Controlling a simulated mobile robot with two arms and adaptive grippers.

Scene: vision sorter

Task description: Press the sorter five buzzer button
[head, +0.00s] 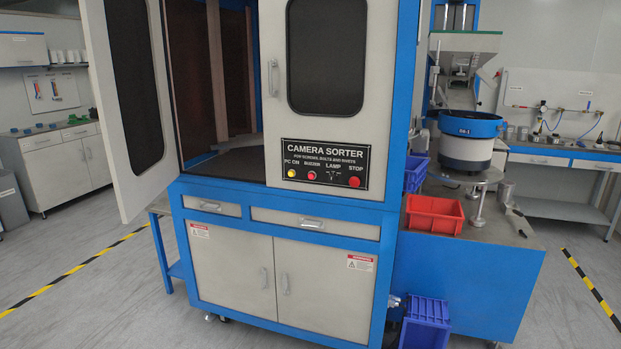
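The camera sorter (285,232) is a blue and light grey cabinet in the middle of the head view. Under the label BUZZER on the panel is a small red button (312,175). To its left is a yellow button (292,173) under PC ON. To its right are a small lamp switch (333,177) and a larger red stop button (354,182). No "five" marking is legible on the sorter. Neither of my grippers shows in the head view.
The sorter's left door (131,110) stands open, swung out to the left. A red bin (434,214) and a bowl feeder (468,145) stand on the right side table. A blue crate (426,323) is on the floor. The floor at left is clear.

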